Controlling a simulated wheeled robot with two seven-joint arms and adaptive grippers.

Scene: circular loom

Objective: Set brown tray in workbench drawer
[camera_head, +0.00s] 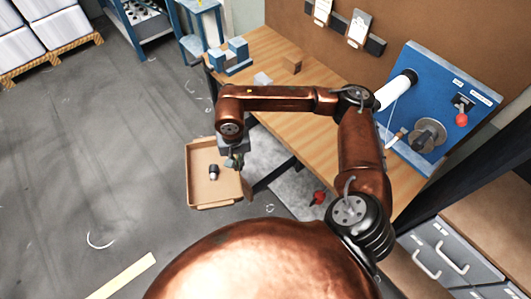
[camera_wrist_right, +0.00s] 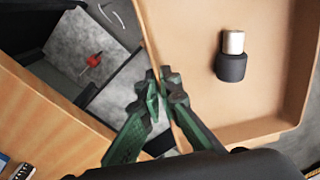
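My right gripper (camera_head: 233,162) is at the tray's right wall. In the right wrist view, the brown tray (camera_wrist_right: 270,128) fills the right side, and my right gripper's green fingers (camera_wrist_right: 161,84) are closed on its wall. My left gripper is not in view.
Grey drawers (camera_head: 452,255) at lower right look shut. A red object (camera_head: 318,198) lies below the bench top.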

